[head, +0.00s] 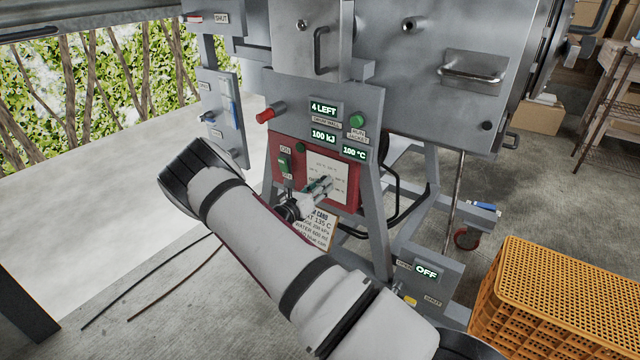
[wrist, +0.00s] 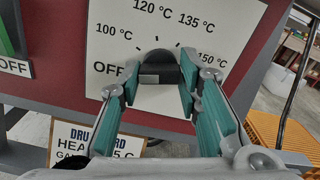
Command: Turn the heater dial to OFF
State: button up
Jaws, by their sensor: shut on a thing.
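The heater dial (wrist: 158,62) is a dark rounded knob on a white scale plate (wrist: 215,25), which also shows in the head view (head: 338,170). The plate is marked OFF at left, then 100, 120, 135 and 150 °C clockwise. My gripper (wrist: 159,82) has its teal fingers on either side of the dial, shut on it. In the head view my gripper (head: 318,187) is at the red panel and hides the dial. I cannot tell which mark the dial points to.
A green ON/OFF switch (head: 284,163) sits left of the plate, with a red-tipped handle (head: 268,114) above. Displays (head: 324,108) read 4 LEFT, 100 kJ and 100 °C. A card (head: 316,228) hangs below. A lower box (head: 427,272) reads OFF; an orange crate (head: 560,300) stands right.

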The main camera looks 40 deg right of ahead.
jog(key=shift+n, duration=0.6)
jog(key=o, duration=1.1)
jog(key=shift+o, duration=0.2)
jog(key=v, duration=1.2)
